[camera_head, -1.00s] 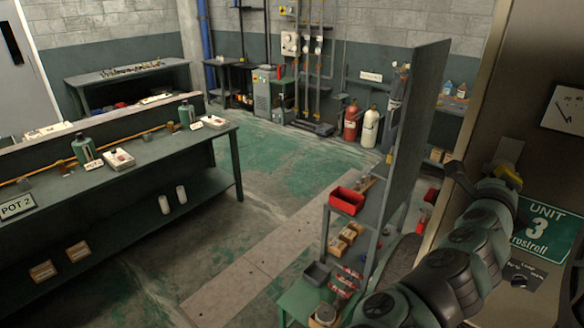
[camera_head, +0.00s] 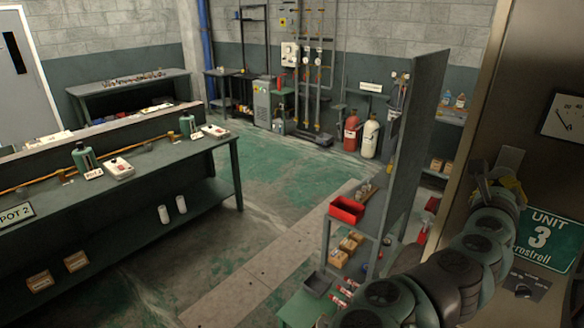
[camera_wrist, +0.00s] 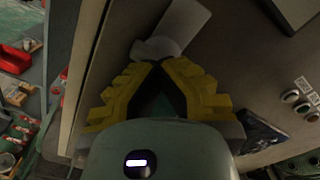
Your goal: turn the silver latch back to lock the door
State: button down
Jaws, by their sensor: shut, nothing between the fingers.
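The silver latch (camera_wrist: 155,48) is on the brown metal door panel in the wrist view. Its pale plate (camera_wrist: 186,22) lies just beyond my fingertips, with a rounded grey part closest to them. My gripper (camera_wrist: 160,68) has its yellow stepped fingers brought together at the tips, with nothing held between them. The tips are at or very near the rounded part of the latch; I cannot tell whether they touch. In the head view, the pale plate (camera_head: 511,157) shows above my gripper (camera_head: 513,189), and my arm and gripper cover much of the latch.
A green "Unit 3 Frostroll" sign (camera_head: 545,240) and a dial (camera_head: 566,120) are on the panel right of my arm. A grey divider (camera_head: 415,150) and a shelf with a red bin (camera_head: 346,210) stand to the left. The floor beyond is clear.

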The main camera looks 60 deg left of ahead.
jog(key=shift+m+p, duration=0.8)
jog(key=shift+m, duration=1.1)
jog(key=shift+m+p, duration=1.1)
jog(key=shift+m, duration=1.1)
jog(key=c, duration=1.7)
grip_release()
jog(key=o, duration=0.6)
